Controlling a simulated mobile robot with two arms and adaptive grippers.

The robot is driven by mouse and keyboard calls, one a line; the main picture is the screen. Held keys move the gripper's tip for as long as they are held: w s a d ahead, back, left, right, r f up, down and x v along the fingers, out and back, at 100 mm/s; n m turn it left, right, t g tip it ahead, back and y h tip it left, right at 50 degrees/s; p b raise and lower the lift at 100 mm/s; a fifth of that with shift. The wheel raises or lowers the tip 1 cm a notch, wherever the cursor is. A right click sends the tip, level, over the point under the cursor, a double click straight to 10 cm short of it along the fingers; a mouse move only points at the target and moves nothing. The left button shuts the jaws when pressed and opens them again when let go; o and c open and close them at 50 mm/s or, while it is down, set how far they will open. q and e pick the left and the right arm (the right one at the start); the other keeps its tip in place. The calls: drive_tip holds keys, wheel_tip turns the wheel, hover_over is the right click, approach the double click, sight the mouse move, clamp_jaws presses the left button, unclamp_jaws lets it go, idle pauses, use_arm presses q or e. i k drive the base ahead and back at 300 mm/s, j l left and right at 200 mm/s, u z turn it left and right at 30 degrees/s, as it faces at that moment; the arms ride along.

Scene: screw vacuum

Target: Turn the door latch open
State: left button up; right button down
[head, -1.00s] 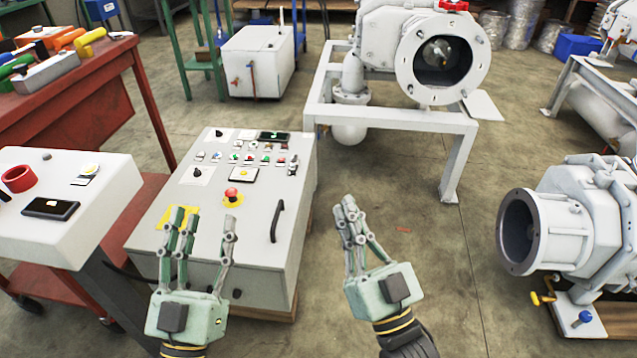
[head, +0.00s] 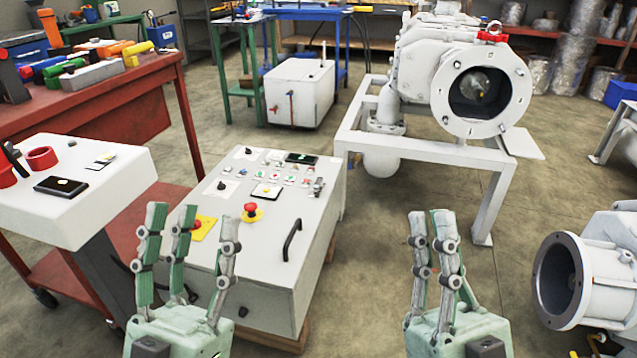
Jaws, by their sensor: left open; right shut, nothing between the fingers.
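A grey control cabinet (head: 262,247) stands in the middle, with buttons, a red emergency stop (head: 251,210) and a black handle (head: 291,240) on its sloping top. I cannot tell which part is the door latch; a small metal piece (head: 318,186) sits at the panel's right edge. My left gripper (head: 190,240) is open and empty, in front of the cabinet's lower left part, its fingers pointing up. My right gripper (head: 433,235) is shut and empty, over open floor to the right of the cabinet. Neither gripper visibly holds the handle.
A white console (head: 110,205) stands left, by a red workbench (head: 130,92) with tools. A white vacuum machine on a frame (head: 440,152) stands behind right, another machine (head: 600,270) at the right edge. A white box (head: 300,95) stands behind. Floor between cabinet and machines is clear.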

sight(318, 182)
drive_tip(key=i+l+z, duration=0.1)
drive_tip(key=i+l, duration=0.15)
drive_tip(key=i, duration=0.2)
drive_tip(key=i+l+z, duration=0.15)
drive_tip(key=i, duration=0.3)
drive_tip(key=i+l+z, duration=0.1)
drive_tip(key=i, duration=0.4)
drive_tip(key=l, duration=0.1)
